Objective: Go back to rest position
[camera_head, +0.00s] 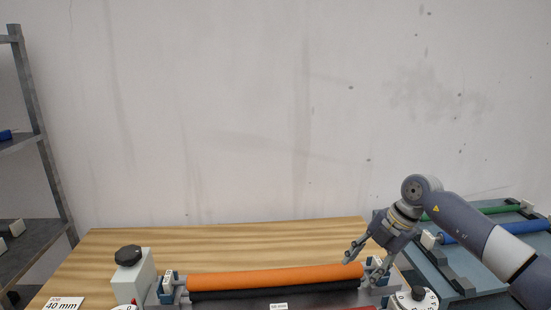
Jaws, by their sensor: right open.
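My right gripper (365,264) comes in from the right on its arm. It is open and points down near the right end of the plate processor. Its fingers hang at the right end of the orange roller (275,277), in front of or above it in the picture. I see nothing between the fingers. I cannot tell whether a finger touches the roller or its mount. A dark roller (270,293) lies just below the orange one. My left gripper is not in view.
A wooden table (220,237) carries the processor, with a black knob (128,255) at left and a white dial (415,298) at right. A blue-grey rack with a green roller (475,211) and a blue roller (485,232) stands right. Metal shelving (42,150) stands left.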

